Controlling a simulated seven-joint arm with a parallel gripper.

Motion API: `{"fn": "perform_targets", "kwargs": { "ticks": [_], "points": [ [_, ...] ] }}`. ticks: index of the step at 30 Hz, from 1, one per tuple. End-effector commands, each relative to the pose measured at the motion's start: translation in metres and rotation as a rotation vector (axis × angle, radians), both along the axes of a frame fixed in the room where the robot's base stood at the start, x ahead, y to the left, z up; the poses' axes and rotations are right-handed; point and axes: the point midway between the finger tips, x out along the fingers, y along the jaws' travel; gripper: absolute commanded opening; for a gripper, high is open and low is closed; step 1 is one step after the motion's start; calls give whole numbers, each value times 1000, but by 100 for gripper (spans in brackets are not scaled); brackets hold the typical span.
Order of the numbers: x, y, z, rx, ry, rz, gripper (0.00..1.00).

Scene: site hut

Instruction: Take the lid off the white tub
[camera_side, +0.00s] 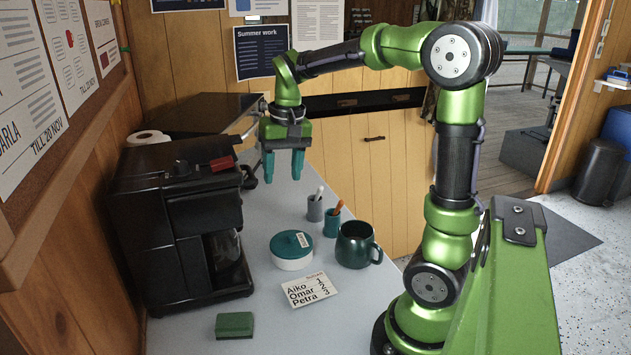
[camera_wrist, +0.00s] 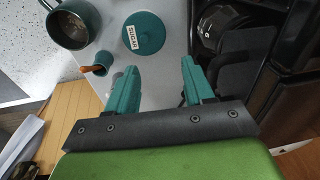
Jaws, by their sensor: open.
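The white tub (camera_side: 291,262) stands on the grey counter with its round teal lid (camera_side: 291,243) on top.
A dark green mug (camera_side: 357,245) stands right of the tub. Two small cups, one grey (camera_side: 315,208) and one teal (camera_side: 332,222), hold utensils behind it. A name card (camera_side: 309,289) and green sponge (camera_side: 235,325) lie in front. A black coffee machine (camera_side: 172,220) stands left.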

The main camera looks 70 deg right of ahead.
Motion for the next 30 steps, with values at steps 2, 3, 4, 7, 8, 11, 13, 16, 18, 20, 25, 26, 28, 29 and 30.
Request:
{"fn": "perform_targets", "kwargs": {
  "ticks": [2,3,4,7,8,11,13,16,18,20,25,26,28,29,30],
  "points": [
    [6,-18,-7,-7,56,-43,52],
    [8,-25,-9,-12,76,-57,52],
    [9,-29,-11,-13,88,-68,52],
    [10,-36,-15,-18,113,-86,52],
    [11,-37,-17,-18,116,-88,52],
    [10,-37,-30,-17,120,-89,52],
    [9,-37,-44,-16,121,-89,52],
    [9,-37,-66,-16,122,-88,52],
    [9,-36,-82,-16,121,-89,52],
    [10,-37,-94,-17,120,-87,52],
    [10,-36,-121,-17,118,-88,52],
    [10,-36,-124,-18,117,-87,52],
    [10,-36,-128,-18,116,-88,52],
    [10,-36,-130,-17,115,-88,52],
    [10,-36,-132,-17,115,-87,52]
  ]
}}
